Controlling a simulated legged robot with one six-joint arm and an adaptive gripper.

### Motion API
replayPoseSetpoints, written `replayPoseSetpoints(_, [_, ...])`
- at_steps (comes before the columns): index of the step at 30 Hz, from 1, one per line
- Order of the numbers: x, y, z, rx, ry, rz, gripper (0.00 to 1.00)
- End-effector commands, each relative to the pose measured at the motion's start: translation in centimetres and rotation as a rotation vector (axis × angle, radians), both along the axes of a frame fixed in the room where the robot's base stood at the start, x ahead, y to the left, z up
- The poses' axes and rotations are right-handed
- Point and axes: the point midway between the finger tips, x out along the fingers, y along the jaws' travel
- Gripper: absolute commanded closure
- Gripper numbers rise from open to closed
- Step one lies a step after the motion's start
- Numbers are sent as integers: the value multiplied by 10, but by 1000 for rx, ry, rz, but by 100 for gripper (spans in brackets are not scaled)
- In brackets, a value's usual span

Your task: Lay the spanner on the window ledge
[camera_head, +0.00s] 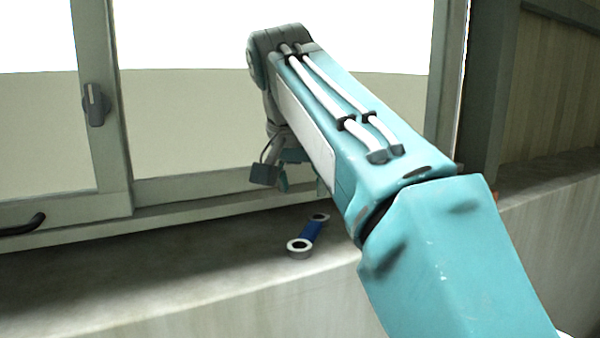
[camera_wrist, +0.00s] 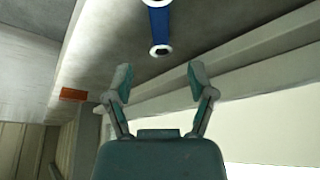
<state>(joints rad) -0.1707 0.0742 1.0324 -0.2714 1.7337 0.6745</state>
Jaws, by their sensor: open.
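The spanner (camera_head: 309,234) has a blue handle and pale ring ends, and lies flat on the concrete window ledge (camera_head: 180,262), near its front edge in the head view. In the wrist view the spanner (camera_wrist: 159,25) lies on the ledge at the top, beyond my fingertips. My gripper (camera_wrist: 158,82) is open, with nothing between its two fingers, and is apart from the spanner. In the head view my gripper (camera_head: 284,180) hangs above the ledge by the window frame, and my arm partly hides it.
The window frame (camera_head: 115,120) with a grey handle (camera_head: 96,104) stands behind the ledge. A black curved handle (camera_head: 24,226) sits at the lower left. A small orange-brown block (camera_wrist: 73,95) shows at the left in the wrist view.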

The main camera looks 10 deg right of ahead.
Motion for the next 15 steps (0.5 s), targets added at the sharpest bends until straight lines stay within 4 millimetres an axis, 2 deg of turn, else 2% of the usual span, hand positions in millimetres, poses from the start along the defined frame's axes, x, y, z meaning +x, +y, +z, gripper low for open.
replayPoseSetpoints(6, [-6, 4, 20, 0, 0, -1, 29])
replayPoseSetpoints(15, [-8, 5, 23, -1, 1, 0, 29])
